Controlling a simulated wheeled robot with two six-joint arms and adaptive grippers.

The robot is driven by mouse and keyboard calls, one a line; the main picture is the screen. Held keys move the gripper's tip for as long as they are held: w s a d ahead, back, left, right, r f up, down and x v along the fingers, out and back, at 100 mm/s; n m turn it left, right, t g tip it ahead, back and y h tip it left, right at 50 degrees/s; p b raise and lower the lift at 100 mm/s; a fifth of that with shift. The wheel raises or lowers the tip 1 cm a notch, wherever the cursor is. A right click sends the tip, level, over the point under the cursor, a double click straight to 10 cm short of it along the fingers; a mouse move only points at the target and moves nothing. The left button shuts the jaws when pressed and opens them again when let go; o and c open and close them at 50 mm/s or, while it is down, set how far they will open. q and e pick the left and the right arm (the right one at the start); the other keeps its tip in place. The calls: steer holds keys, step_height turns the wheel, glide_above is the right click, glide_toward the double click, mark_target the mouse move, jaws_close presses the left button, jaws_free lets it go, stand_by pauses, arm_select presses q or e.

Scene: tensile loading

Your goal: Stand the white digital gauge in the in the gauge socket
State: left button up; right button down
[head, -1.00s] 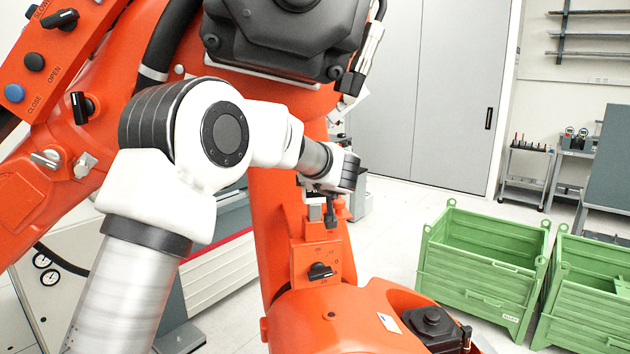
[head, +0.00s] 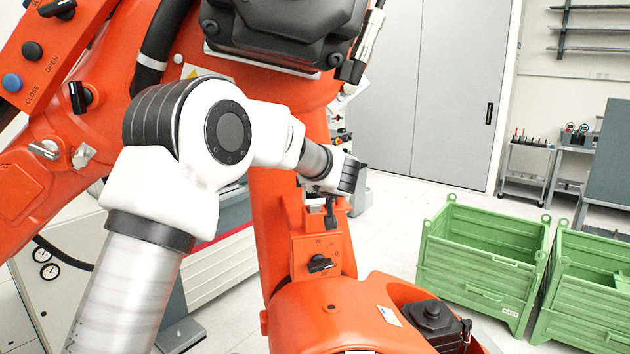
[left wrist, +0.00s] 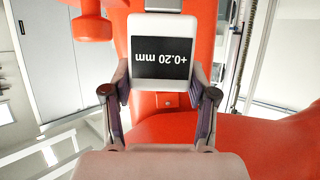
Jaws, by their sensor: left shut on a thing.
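The white digital gauge (left wrist: 164,95) is between the two fingers of my left gripper (left wrist: 160,100) in the left wrist view. Its dark display reads +0.20 mm, upside down in that picture. My left gripper is shut on it. In the head view my left gripper (head: 329,212) hangs small and dark under the wrist, in front of the orange machine, above a panel with a black knob (head: 320,263). The gauge is not clear there. I cannot pick out the gauge socket in either view. My right gripper is not in view.
The large orange machine (head: 330,310) stands close around my left arm. A black knob block (head: 432,316) sits on it at lower right. Green crates (head: 485,255) stand on the floor to the right. A small tool cart (head: 526,165) stands at the back.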

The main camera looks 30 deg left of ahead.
arm_select(q)
steer(key=o, duration=1.4)
steer(key=shift+c, duration=0.2)
steer(key=shift+d, duration=0.1)
steer(key=v, duration=1.1)
steer(key=shift+s+d, duration=0.2)
steer(key=shift+s, duration=0.05)
steer(key=shift+s+d+r, duration=0.1)
steer(key=shift+r, duration=0.1)
